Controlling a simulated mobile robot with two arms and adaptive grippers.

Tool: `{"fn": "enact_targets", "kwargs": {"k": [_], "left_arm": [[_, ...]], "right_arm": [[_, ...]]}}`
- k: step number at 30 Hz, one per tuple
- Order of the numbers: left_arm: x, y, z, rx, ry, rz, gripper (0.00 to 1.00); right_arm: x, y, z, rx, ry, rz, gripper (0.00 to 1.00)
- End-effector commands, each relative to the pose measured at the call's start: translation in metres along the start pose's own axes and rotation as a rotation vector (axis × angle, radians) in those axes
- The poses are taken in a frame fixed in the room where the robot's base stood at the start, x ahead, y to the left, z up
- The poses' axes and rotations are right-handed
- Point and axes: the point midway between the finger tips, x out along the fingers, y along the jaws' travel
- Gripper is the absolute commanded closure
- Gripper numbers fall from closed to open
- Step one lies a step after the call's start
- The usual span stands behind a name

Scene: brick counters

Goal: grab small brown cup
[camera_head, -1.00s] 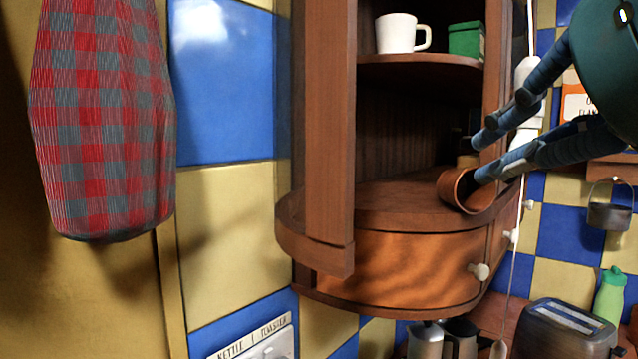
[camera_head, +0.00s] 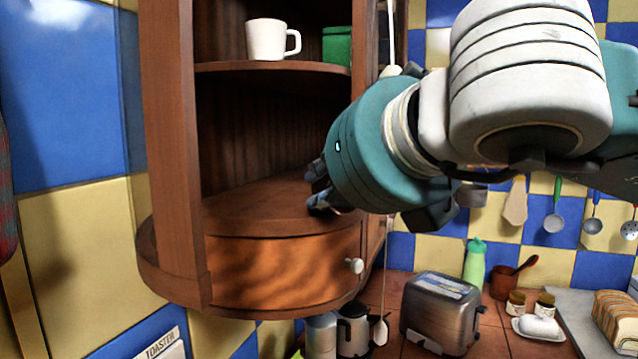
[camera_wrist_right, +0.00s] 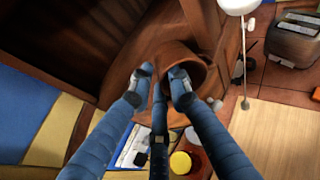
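The small brown cup (camera_wrist_right: 182,54) shows in the right wrist view, with its round opening towards my right gripper (camera_wrist_right: 160,76). It is at the lower shelf of the wooden corner cabinet (camera_head: 285,270). My right gripper's blue fingertips are at the cup's rim; the right-hand one overlaps the opening. Whether they grip the rim is not clear. In the head view my right gripper (camera_head: 318,187) reaches over the lower shelf, its fingers partly hidden by my wrist, and the cup is hidden. My left gripper is not in view.
A white mug (camera_head: 266,40) and a green box (camera_head: 337,45) stand on the upper shelf. The cabinet's wooden upright (camera_head: 172,150) is left of the opening. Below right are a toaster (camera_head: 440,310), a green bottle (camera_head: 474,265) and a kettle (camera_head: 352,328).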

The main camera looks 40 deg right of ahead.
Motion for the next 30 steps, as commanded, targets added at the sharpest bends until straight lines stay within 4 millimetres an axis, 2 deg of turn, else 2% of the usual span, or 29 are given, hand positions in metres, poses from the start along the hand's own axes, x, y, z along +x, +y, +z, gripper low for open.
{"fn": "enact_targets", "kwargs": {"k": [6,9,23,26,30], "left_arm": [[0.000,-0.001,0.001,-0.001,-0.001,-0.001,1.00],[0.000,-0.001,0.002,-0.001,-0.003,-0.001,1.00],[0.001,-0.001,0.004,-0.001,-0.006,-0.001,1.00],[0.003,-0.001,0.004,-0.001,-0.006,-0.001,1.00],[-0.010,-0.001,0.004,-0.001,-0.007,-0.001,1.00]], "right_arm": [[0.001,0.000,0.000,0.000,-0.001,0.000,0.83],[0.001,0.000,0.000,0.000,-0.001,0.000,1.00],[-0.001,-0.001,0.002,0.000,-0.002,-0.001,1.00],[-0.005,-0.002,0.006,0.000,-0.003,-0.001,1.00],[-0.014,-0.001,0.027,-0.001,-0.002,-0.002,1.00]]}}
